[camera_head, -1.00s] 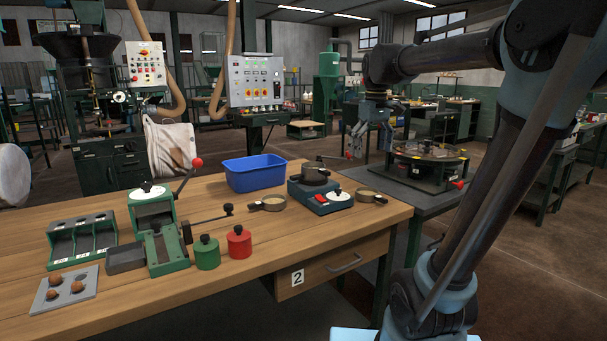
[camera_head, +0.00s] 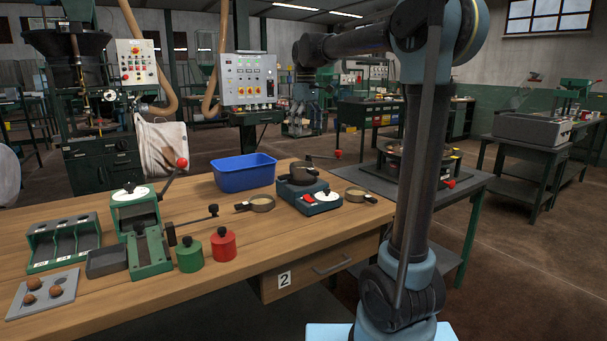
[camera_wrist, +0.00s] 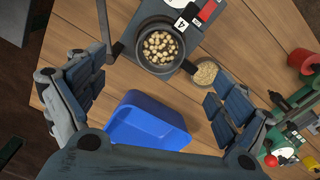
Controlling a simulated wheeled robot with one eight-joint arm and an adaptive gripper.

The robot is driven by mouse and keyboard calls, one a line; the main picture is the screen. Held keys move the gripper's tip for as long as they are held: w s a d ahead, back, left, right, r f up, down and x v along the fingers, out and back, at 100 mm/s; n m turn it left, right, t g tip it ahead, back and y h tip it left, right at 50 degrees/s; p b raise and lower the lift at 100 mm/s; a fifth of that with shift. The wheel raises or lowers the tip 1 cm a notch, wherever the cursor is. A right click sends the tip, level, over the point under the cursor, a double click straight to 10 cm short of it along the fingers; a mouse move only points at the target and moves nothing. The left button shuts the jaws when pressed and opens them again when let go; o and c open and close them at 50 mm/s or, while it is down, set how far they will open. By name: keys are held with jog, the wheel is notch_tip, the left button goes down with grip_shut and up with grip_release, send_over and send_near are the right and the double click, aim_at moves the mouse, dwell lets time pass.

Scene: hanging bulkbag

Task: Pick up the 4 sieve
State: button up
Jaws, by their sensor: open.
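Two round shallow sieve-like pans with handles lie on the wooden table: one (camera_head: 261,204) left of the hot plate and one (camera_head: 356,194) right of it. No number shows clearly on either. The wrist view shows one such pan (camera_wrist: 206,74) holding pale grains. A deeper dark pot (camera_head: 304,172) sits on the hot plate (camera_head: 320,200); in the wrist view the pot (camera_wrist: 160,46) holds round pale pieces, and a "4" label (camera_wrist: 181,24) shows beside it. My gripper (camera_head: 305,122) is open and empty, raised beyond the table's far edge; its fingers (camera_wrist: 155,95) are spread wide.
A blue bin (camera_head: 244,182) stands at the table's far side, close to the pot. Green and red lidded weights (camera_head: 223,247), a green press (camera_head: 140,215) and a green rack (camera_head: 62,245) fill the left. A round rotary device stands on the grey side table (camera_head: 470,185).

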send_near(305, 163)
jog(key=s+f, duration=0.2)
jog(key=s, duration=0.1)
jog(key=s+f, duration=0.1)
jog(key=shift+s+d+f, duration=0.15)
jog(key=shift+s+d, duration=0.05)
jog(key=shift+d, duration=0.1)
jog(key=shift+s+a+f, duration=0.1)
jog(key=shift+f, duration=1.3)
jog(key=shift+s+a+f, duration=0.1)
jog(key=shift+f, duration=1.25)
jog(key=c, duration=1.2)
